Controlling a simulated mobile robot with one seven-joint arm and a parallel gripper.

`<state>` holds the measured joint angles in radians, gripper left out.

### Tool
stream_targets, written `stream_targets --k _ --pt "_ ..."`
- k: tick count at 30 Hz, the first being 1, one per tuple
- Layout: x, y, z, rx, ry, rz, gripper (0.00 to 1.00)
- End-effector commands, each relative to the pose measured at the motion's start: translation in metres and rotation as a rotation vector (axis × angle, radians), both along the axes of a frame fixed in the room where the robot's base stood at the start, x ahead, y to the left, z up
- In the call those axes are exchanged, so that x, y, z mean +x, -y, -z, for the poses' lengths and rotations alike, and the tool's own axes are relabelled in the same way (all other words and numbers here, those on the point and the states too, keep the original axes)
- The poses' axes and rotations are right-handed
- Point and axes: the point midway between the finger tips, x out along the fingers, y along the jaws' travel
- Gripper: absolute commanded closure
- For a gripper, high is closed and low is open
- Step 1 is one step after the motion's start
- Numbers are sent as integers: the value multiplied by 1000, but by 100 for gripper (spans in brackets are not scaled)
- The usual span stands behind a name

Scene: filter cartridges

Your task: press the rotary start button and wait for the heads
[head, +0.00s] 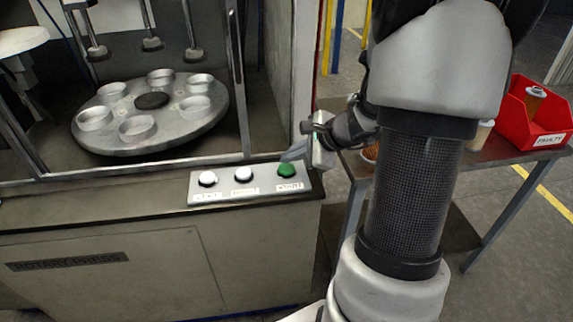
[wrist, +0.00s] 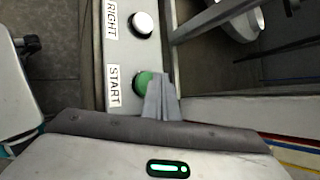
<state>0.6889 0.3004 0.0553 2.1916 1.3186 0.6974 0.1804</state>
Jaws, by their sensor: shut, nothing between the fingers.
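The green start button (head: 287,170) sits at the right end of a grey control panel (head: 216,195) on the rotary press. It also shows in the wrist view (wrist: 141,83), beside the START label. My gripper (head: 292,156) is shut and empty, its fingertips right at the button. In the wrist view the fingertips (wrist: 157,80) cover part of the button; I cannot tell whether they touch it. Behind the frame, three press heads (head: 151,44) hang above the round rotary table (head: 150,121), which carries several open cups. The heads are clear of the cups.
Two white buttons (head: 208,179) (head: 243,174) share the panel. The press frame post (head: 240,90) rises behind the panel. At right, a table (head: 500,150) holds a red bin (head: 540,128) with a cartridge inside, and a pale cup (head: 481,135) stands beside the bin.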

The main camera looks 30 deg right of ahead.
Motion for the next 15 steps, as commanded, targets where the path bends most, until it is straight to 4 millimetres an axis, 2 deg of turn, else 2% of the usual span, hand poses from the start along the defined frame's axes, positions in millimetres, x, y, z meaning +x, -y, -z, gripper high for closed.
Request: stream_targets --k 9,15 --pt "0 0 -1 1 0 1 100" --pt "0 0 -17 1 1 1 100"
